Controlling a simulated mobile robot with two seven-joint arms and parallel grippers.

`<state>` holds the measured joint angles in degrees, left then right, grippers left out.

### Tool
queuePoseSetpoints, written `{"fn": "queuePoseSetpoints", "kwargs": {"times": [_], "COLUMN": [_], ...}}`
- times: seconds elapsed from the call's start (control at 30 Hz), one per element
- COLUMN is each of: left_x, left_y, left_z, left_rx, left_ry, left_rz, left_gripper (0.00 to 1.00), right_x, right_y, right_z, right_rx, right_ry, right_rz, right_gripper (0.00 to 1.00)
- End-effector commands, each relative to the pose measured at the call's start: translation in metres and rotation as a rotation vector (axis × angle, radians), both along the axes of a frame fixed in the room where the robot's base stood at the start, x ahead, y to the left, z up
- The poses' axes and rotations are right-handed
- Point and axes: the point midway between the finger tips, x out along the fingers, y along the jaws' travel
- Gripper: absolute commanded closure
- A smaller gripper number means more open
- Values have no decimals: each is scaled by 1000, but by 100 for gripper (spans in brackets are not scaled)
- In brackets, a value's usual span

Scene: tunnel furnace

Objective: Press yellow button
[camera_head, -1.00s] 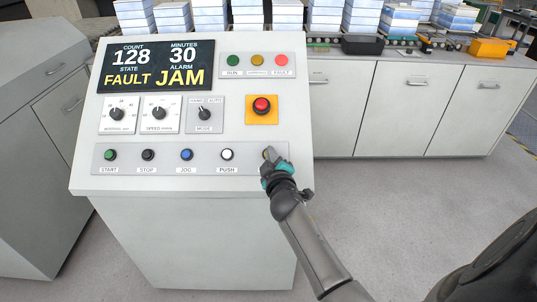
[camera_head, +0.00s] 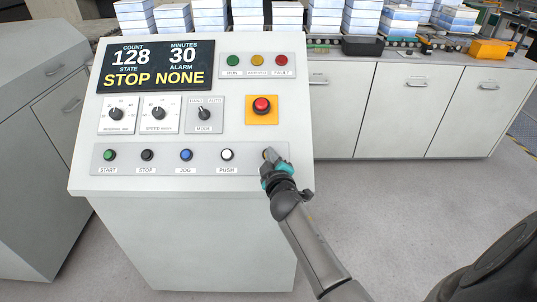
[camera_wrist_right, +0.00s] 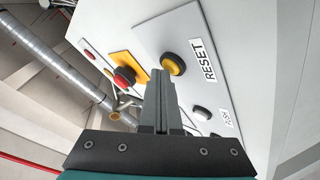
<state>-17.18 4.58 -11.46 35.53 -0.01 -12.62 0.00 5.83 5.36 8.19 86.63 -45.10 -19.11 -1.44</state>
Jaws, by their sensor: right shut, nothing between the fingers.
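The yellow button (camera_wrist_right: 173,64), a round cap in a black ring beside a RESET label, sits at the right end of the console's lower button row. In the head view my right gripper (camera_head: 268,154) covers most of it. In the wrist view the shut fingers (camera_wrist_right: 158,80) end right at the button's lower left edge; I cannot tell whether they touch it. They hold nothing. The console display (camera_head: 154,66) reads STOP NONE. My left gripper is not in view.
A red emergency button (camera_head: 261,105) on a yellow plate sits above the row. The white PUSH button (camera_head: 227,154) is just left of my gripper. Cabinets (camera_head: 392,105) stand behind at the right, with open floor in front.

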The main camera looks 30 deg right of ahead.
Motion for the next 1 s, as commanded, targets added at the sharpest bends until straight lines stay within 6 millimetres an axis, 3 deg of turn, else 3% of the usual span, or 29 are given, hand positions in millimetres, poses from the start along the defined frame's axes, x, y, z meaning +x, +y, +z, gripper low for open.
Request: {"fn": "queuePoseSetpoints", "kwargs": {"times": [0.43, 0.8, 1.0], "left_x": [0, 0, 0], "left_y": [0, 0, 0], "left_z": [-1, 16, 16], "left_rx": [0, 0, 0], "left_ry": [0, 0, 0], "left_rz": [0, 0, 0], "left_gripper": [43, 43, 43], "right_x": [0, -9, -9], "right_y": [-1, 4, 5], "right_z": [-2, 13, 13], "right_rx": [1, 1, 1], "right_ry": [3, 3, 2], "right_rz": [-2, -2, -1], "right_gripper": [100, 100, 100]}}
